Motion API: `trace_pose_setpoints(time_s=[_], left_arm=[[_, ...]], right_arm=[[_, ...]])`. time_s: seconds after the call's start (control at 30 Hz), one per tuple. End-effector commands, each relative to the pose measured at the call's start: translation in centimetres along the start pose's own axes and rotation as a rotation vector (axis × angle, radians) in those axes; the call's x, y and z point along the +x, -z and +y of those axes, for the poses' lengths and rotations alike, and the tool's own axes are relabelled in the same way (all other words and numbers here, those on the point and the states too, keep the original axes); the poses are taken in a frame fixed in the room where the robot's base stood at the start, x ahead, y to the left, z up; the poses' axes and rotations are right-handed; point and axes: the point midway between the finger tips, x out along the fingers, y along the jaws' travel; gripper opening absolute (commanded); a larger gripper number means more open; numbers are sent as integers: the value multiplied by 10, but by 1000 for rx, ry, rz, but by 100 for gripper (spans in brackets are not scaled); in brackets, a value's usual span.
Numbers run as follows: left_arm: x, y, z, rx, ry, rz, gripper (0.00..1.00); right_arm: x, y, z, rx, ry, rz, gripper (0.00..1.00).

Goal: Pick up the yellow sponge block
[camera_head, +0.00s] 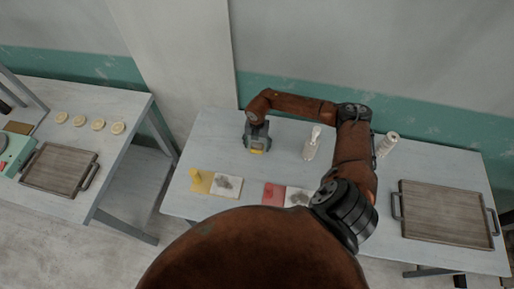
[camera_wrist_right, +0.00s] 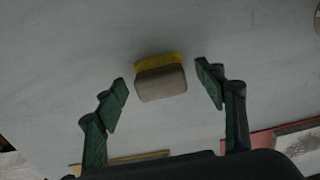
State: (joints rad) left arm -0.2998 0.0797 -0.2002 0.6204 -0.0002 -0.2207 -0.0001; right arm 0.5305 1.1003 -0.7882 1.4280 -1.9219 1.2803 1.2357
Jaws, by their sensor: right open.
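The yellow sponge block (camera_wrist_right: 158,60) lies on the grey table in the right wrist view, with a grey-beige layer (camera_wrist_right: 161,84) on its near side. My right gripper (camera_wrist_right: 164,90) is open, with one green-padded finger on each side of the block and a visible gap to both. In the head view the right gripper (camera_head: 257,143) points down over the back left part of the table. A bit of the sponge block's yellow (camera_head: 257,151) shows at its fingertips; the rest is hidden by the gripper. My left gripper is not in view.
In front lie a yellow board (camera_head: 196,183) and a red board (camera_head: 272,194), each beside a white tile with grey trimmings. A white bottle (camera_head: 311,147) stands right of the gripper. A wooden tray (camera_head: 445,215) is at the right. A second table (camera_head: 125,133) is left.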

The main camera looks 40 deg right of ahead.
Motion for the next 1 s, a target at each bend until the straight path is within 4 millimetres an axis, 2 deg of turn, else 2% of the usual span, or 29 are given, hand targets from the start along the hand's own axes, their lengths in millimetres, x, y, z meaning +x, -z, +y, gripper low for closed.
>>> trace_pose_setpoints(time_s=[0.07,0.7,1.0], left_arm=[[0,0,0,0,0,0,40],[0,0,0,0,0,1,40],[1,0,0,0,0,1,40]], right_arm=[[0,0,0,1,0,0,62],[0,0,-1,2,0,0,18],[-3,0,-1,1,0,0,18]])
